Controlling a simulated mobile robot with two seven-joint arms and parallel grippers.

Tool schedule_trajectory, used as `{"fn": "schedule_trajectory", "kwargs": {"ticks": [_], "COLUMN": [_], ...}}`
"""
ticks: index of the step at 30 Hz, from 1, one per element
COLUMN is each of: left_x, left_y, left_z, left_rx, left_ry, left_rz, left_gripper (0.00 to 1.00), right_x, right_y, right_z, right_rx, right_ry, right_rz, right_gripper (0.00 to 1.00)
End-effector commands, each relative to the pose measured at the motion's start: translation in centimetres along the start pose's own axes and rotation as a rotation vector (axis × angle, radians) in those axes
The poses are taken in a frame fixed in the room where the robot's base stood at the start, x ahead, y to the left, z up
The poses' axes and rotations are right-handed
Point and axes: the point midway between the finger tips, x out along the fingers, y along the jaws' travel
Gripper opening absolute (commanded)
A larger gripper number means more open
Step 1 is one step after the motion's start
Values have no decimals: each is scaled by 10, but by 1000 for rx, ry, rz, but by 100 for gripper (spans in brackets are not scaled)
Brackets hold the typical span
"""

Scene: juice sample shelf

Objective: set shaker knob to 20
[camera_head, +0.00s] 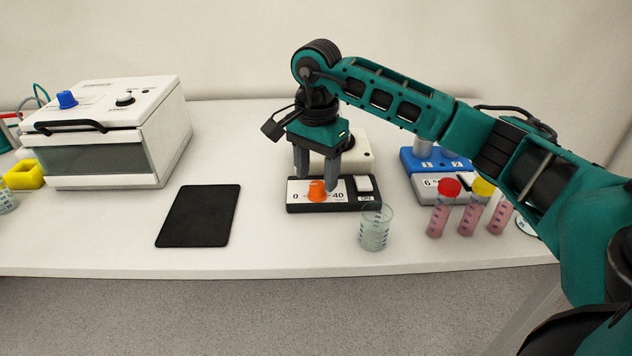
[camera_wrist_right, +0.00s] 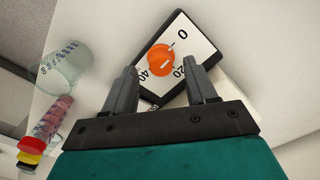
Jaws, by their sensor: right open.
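The shaker's control panel (camera_head: 338,204) is a black-edged box with a white face marked 0 and 40, and an orange knob (camera_head: 317,192). The right wrist view shows the knob (camera_wrist_right: 158,60) between the 0, 20 and 40 marks. White marks show on the knob, but I cannot tell exactly which number it points to. My right gripper (camera_head: 317,184) points down over the panel, its open fingers on either side of the knob. In the wrist view the gripper (camera_wrist_right: 159,70) has nothing clasped; contact with the knob cannot be told. My left gripper is out of view.
A white rocker switch (camera_head: 364,184) sits right of the knob. A glass beaker (camera_head: 374,228) stands close in front of the panel's right end. Capped pink tubes (camera_head: 440,215) stand farther right. A black mat (camera_head: 199,215) lies left, with clear table around it.

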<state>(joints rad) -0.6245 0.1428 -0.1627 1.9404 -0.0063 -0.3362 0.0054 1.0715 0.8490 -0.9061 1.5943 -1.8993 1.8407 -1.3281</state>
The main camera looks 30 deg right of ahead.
Motion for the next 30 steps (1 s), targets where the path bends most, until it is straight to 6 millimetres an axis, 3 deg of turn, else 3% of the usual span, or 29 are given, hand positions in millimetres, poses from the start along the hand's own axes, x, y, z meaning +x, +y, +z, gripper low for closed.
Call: {"fn": "schedule_trajectory", "kwargs": {"ticks": [6, 17, 30], "left_x": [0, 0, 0], "left_y": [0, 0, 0], "left_z": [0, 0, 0], "left_rx": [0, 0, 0], "left_ry": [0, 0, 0], "left_rz": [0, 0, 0], "left_gripper": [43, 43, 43], "right_x": [24, 29, 28], "right_y": [0, 0, 0], "right_z": [0, 0, 0], "right_rx": [0, 0, 0], "right_ry": [-1, -1, -1], "right_rz": [1, -1, -1], "right_gripper": [57, 57, 14]}}
